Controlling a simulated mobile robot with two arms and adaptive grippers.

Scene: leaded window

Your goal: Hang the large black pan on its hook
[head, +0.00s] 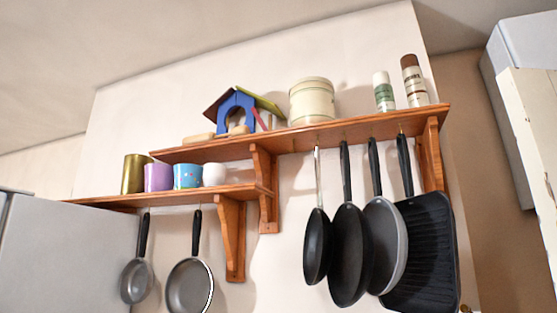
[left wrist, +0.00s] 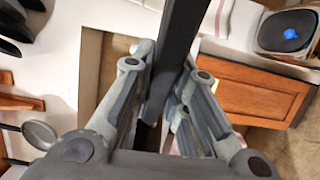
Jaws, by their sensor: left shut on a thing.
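In the left wrist view my left gripper (left wrist: 168,62) is shut on a long, flat black handle (left wrist: 184,32). The handle runs up out of the picture, and no pan body shows, so I cannot tell for certain which pan it belongs to. In the head view several pans hang under the upper wooden shelf: a small black pan (head: 317,245), a larger black pan (head: 349,260), a grey pan (head: 386,245) and a square ridged black pan (head: 422,250). I cannot make out a free hook. Neither gripper is clearly visible in the head view.
Two small grey pans (head: 137,281) (head: 189,286) hang under the lower shelf (head: 130,201). Cups, a birdhouse (head: 238,108), a tin (head: 312,100) and spray cans stand above. A white appliance (head: 65,250) is at lower left. The left wrist view shows a wooden cabinet (left wrist: 250,90).

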